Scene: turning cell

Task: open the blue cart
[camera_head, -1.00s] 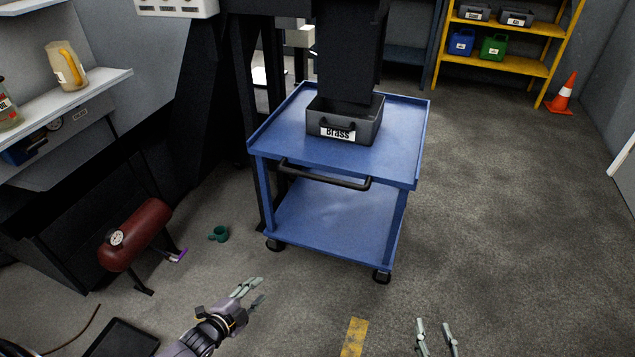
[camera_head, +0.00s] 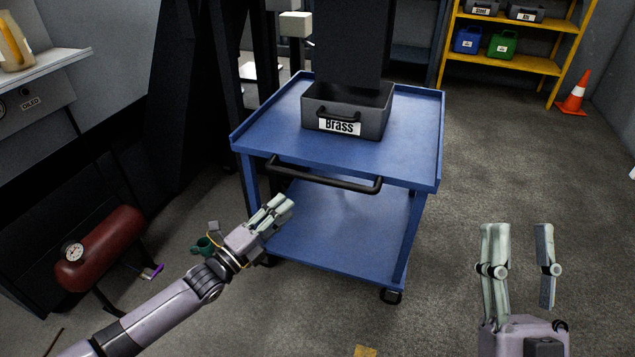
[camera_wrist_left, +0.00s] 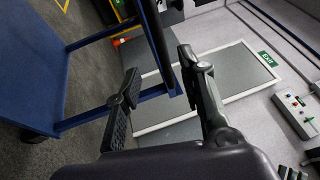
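The blue cart (camera_head: 410,150) stands in the middle of the head view, with a flat top, a lower shelf (camera_head: 335,235) and a black bar handle (camera_head: 330,181) along its near edge. My left gripper (camera_head: 279,206) is just below the handle's left part, in front of the lower shelf. In the left wrist view, its two fingers (camera_wrist_left: 158,68) are spread, and the dark handle bar (camera_wrist_left: 155,40) appears between them; contact cannot be told. My right gripper (camera_head: 518,230) is open and empty, right of the cart over bare floor.
A grey bin labelled Brass (camera_head: 365,118) sits on the cart top under a dark machine chute (camera_head: 350,45). A red tank (camera_head: 100,245) and a green cup (camera_head: 203,246) are on the left. A yellow shelf (camera_head: 510,55) and cone (camera_head: 574,95) stand at the back right. Floor right of the cart is clear.

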